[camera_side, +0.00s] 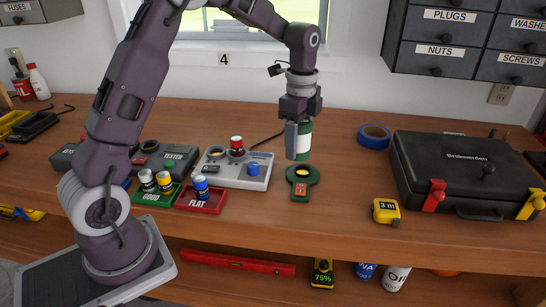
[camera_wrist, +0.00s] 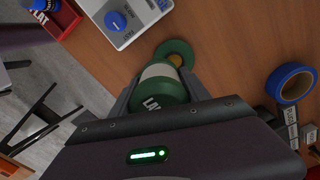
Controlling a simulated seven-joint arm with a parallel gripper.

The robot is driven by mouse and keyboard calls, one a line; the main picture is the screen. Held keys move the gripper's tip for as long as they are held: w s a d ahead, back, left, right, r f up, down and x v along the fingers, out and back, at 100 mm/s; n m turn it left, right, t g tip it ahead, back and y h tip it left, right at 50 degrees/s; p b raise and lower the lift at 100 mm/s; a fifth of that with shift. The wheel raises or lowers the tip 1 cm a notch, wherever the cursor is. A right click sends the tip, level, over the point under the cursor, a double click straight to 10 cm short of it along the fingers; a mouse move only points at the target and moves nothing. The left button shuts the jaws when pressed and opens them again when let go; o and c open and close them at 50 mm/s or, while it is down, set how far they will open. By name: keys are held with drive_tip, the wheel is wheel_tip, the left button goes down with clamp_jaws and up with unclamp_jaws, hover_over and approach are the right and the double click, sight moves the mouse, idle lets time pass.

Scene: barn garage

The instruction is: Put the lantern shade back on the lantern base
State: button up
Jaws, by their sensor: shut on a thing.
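The lantern shade (camera_side: 306,138) is a green cylinder with a pale band. My gripper (camera_side: 297,150) is shut on it and holds it roughly upright above the bench. The shade also shows in the wrist view (camera_wrist: 158,88), between the two fingers, with part of its lettering visible. The lantern base (camera_side: 301,174) is a dark green piece with a round yellow-centred top and an orange label, lying on the bench just below the shade in the side view. In the wrist view the base (camera_wrist: 177,48) shows just beyond the shade, partly hidden by it. The shade appears apart from the base.
A grey panel (camera_side: 233,177) with red and blue knobs stands left of the base. Green (camera_side: 157,196) and red (camera_side: 201,201) battery trays are further left. Blue tape (camera_side: 374,136), a yellow tape measure (camera_side: 386,211) and a black case (camera_side: 460,168) are right. Bench between base and tape measure is clear.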

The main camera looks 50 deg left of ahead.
sight(306, 124)
drive_tip(key=shift+w+a+f, duration=0.1)
drive_tip(key=shift+w+f, duration=0.35)
drive_tip(key=shift+f, duration=0.65)
drive_tip(key=shift+w+a+f, duration=0.15)
drive_tip(key=shift+w+f, duration=0.35)
drive_tip(key=shift+f, duration=0.55)
drive_tip(key=shift+w+a+f, duration=0.1)
drive_tip(key=shift+w+f, duration=0.35)
drive_tip(key=shift+f, duration=0.65)
drive_tip(key=shift+f, duration=0.6)
drive_tip(key=o, duration=1.1)
drive_tip(key=shift+o, duration=0.2)
drive_tip(key=shift+r, duration=5.55)
